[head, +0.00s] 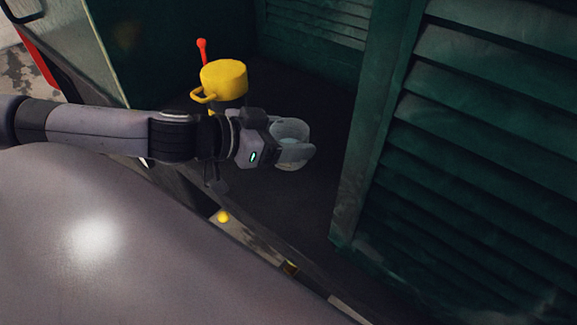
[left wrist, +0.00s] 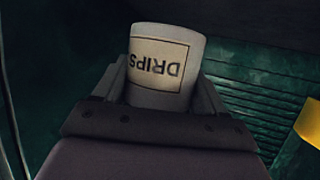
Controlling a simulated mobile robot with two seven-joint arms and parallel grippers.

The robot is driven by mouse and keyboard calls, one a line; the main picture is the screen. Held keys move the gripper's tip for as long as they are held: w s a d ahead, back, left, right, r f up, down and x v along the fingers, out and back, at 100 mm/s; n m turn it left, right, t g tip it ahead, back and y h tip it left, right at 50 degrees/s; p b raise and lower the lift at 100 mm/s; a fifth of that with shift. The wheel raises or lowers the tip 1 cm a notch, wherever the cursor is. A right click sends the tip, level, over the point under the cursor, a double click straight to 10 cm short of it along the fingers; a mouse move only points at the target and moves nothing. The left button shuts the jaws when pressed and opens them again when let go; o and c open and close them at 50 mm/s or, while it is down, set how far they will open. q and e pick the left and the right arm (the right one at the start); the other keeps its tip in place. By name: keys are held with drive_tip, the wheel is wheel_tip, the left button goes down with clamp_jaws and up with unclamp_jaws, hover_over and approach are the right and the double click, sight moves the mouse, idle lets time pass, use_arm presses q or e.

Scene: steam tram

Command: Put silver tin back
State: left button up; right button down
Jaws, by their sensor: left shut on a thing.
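The silver tin (head: 294,132) is a pale grey, round, open-topped tin. In the left wrist view the tin (left wrist: 163,62) carries a cream label that reads "DRIPS", upside down in that picture. My left gripper (head: 290,150) reaches in from the left and is shut on the tin, with one finger on each side of it. In the head view the tin is over the dark floor; I cannot tell whether it touches the floor. My right gripper is not in view.
A yellow can (head: 224,78) with a handle stands just behind my left wrist; a red-knobbed lever (head: 202,50) is behind it. Green slatted panels (head: 480,150) close off the right and back. A small yellow ball-like thing (head: 223,216) shows near the floor's edge. Dark floor (head: 320,185) is clear before the tin.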

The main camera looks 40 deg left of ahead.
use_arm(q)
drive_tip(key=shift+f+b, duration=0.55)
drive_tip(key=shift+f, duration=2.55)
drive_tip(key=shift+f, duration=0.2)
drive_tip(key=o, duration=1.2)
drive_tip(key=shift+r, duration=0.1)
